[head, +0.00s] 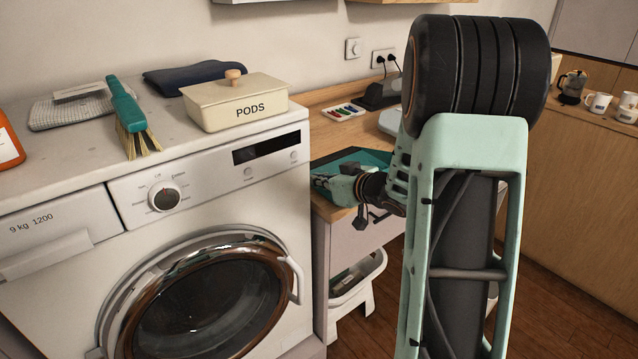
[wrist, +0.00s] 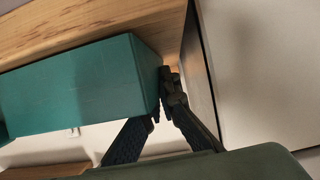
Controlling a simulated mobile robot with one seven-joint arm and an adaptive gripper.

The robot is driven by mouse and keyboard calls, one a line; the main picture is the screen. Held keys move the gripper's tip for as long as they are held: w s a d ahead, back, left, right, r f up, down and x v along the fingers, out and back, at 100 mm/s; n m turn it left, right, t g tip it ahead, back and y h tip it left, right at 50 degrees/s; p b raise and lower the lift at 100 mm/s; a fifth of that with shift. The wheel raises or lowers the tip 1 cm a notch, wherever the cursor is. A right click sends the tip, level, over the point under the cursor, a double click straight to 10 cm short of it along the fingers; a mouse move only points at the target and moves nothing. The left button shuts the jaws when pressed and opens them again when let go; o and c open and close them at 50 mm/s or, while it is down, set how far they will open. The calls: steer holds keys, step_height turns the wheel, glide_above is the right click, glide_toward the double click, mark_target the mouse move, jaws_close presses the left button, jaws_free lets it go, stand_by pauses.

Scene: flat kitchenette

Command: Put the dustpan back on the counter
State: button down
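The teal dustpan (head: 365,158) is at the wooden counter just right of the washing machine, partly hidden by my arm. In the wrist view the dustpan (wrist: 80,85) is a large teal box shape close against the wood. My gripper (head: 335,183) is at the dustpan's near side, over the counter's front-left corner. In the wrist view my gripper's dark fingers (wrist: 161,100) converge at the dustpan's right corner. The fingertips are close together there. Whether the dustpan's edge is pinched between them cannot be told.
The wooden counter (head: 335,97) holds markers and a dark device further back. The washing machine (head: 210,230) stands left, with a brush (head: 126,105) and a PODS box (head: 237,101) on top. A white step stool (head: 357,290) is below the counter.

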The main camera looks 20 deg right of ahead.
steer(key=shift+f, duration=0.15)
steer(key=c, duration=2.2)
jaws_free()
steer(key=shift+o, duration=0.2)
steer(key=shift+s+r, duration=0.1)
steer(key=shift+r, duration=0.15)
steer(key=p+v, duration=0.2)
steer(key=v, duration=0.9)
steer(key=shift+s, duration=0.4)
